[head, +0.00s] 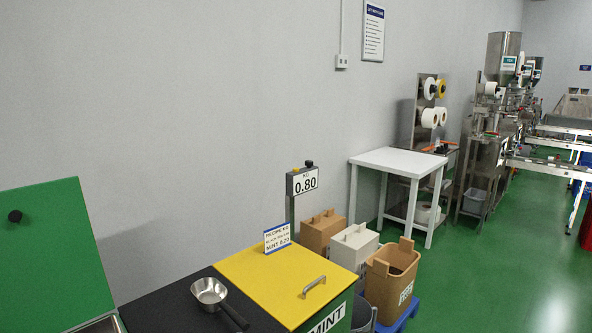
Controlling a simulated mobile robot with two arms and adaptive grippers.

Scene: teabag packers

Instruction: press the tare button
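The scale's display head (303,181) stands on a thin post behind the yellow lid, and its face reads "KG 0.80". On top of it are a small yellow-orange part (296,170) and a black knob-like part (309,164). Which of them is the tare button I cannot tell, as no label is readable. The scale's platform is not clearly seen. Neither of my grippers is in view.
A yellow lid (262,275) with a handle covers the mint bin. A recipe card (277,238) stands on it. A metal scoop (209,291) lies on the black top at left. Boxes and a brown bin (391,280) stand right of the display. A white table (398,160) is behind.

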